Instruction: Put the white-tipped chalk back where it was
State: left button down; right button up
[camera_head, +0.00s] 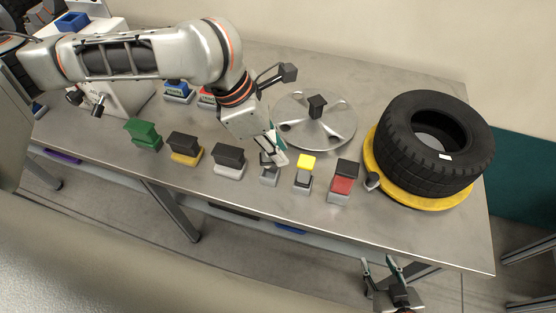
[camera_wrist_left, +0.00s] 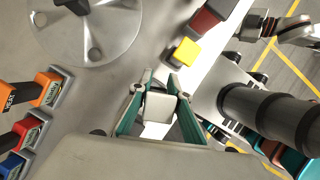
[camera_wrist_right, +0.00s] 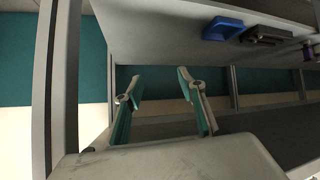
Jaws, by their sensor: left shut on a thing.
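My left gripper (camera_head: 274,158) is shut on the white-tipped chalk, whose pale block shows between the fingers in the left wrist view (camera_wrist_left: 160,105). The gripper is low over the table's front row, directly above a small grey base (camera_head: 269,178). The fingers partly hide the chalk in the head view, and I cannot tell whether it touches the base. A yellow-topped piece (camera_head: 305,164) stands just right of it, and a black-topped piece (camera_head: 228,154) on a grey base stands to its left. My right gripper (camera_head: 382,262) is open and empty, below the table's front edge.
A metal table (camera_head: 440,232) carries a tyre (camera_head: 434,150) on a yellow disc (camera_head: 430,200) at right. A round metal plate (camera_head: 335,125) lies behind the row. A red and black piece (camera_head: 342,183), a yellow-based piece (camera_head: 185,150) and a green piece (camera_head: 143,132) also stand in the row.

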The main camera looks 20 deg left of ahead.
aim_at(278, 171)
pick_arm(q)
jog(key=shift+f, duration=0.3)
notch_tip(278, 171, down, 4)
jog(key=shift+b, duration=0.55)
jog(key=shift+r, duration=0.1)
pick_arm(e)
jog(key=shift+w+d, duration=0.2)
jog(key=shift+w, duration=0.15)
pick_arm(q)
jog(key=shift+f, duration=0.25)
jog(key=c, duration=1.7)
grip_release()
jog(key=shift+r, duration=0.1)
pick_arm(e)
jog(key=shift+f, duration=0.1)
pick_arm(q)
jog(key=shift+r, duration=0.35)
jog(key=p+v, duration=0.2)
jog(key=v, duration=0.9)
jog(key=shift+s+a+r+p, duration=0.1)
jog(key=shift+a+r+p, duration=0.05)
jog(key=shift+r+p, duration=0.25)
pick_arm(e)
jog(key=shift+s+a+r, duration=0.15)
jog(key=shift+a+r, duration=0.05)
jog(key=shift+r, duration=0.85)
